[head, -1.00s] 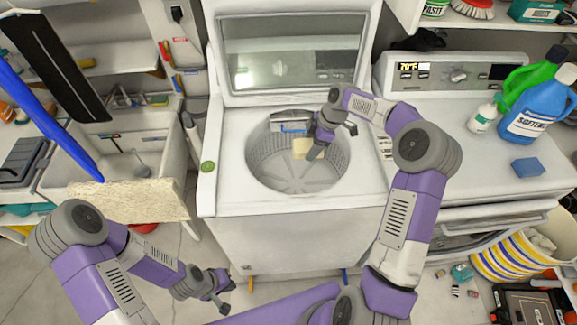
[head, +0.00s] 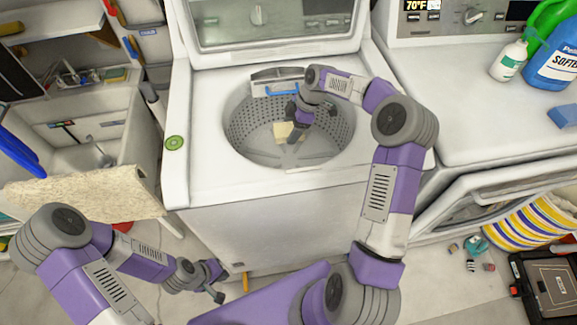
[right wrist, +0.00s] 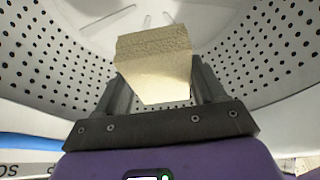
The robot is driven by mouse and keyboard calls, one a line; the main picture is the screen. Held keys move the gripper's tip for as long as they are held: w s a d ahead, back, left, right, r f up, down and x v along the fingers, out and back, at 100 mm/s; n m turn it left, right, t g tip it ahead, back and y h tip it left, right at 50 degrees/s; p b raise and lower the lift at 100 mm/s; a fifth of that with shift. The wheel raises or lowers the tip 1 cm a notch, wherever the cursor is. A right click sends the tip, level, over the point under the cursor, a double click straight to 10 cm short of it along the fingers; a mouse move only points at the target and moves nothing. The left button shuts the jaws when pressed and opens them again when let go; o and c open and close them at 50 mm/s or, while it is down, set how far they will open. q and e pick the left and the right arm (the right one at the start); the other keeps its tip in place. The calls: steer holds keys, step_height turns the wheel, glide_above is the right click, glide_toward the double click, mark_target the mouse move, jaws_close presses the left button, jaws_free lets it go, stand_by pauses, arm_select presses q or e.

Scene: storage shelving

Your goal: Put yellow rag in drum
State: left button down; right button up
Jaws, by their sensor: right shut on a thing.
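The washer's drum (head: 335,130) is an open, perforated grey tub under the raised lid. My right gripper (head: 294,134) reaches down inside it. In the right wrist view my right gripper (right wrist: 155,85) is shut on the yellow rag (right wrist: 153,62), a pale yellow, block-like folded piece, with the perforated drum wall (right wrist: 70,50) around it. In the head view the rag (head: 284,131) shows only partly beside the fingers. Whether it touches the drum floor I cannot tell. My left gripper (head: 219,285) is low in front of the washer, away from the drum; its jaws look apart and empty.
The raised washer lid (head: 270,22) stands behind the drum. A sink (head: 105,125) with a beige cloth (head: 90,192) over its front is at left. A dryer (head: 480,95) with bottles on top and its front door open is at right.

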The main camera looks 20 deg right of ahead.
step_height(320, 180, down, 11)
steer(key=b, duration=0.3)
steer(key=shift+r+b, duration=0.2)
steer(key=shift+b, duration=0.1)
steer(key=shift+r, duration=0.1)
steer(key=shift+f, duration=0.55)
steer(key=shift+f+b, duration=0.1)
steer(key=shift+b, duration=0.25)
steer(key=o, duration=1.1)
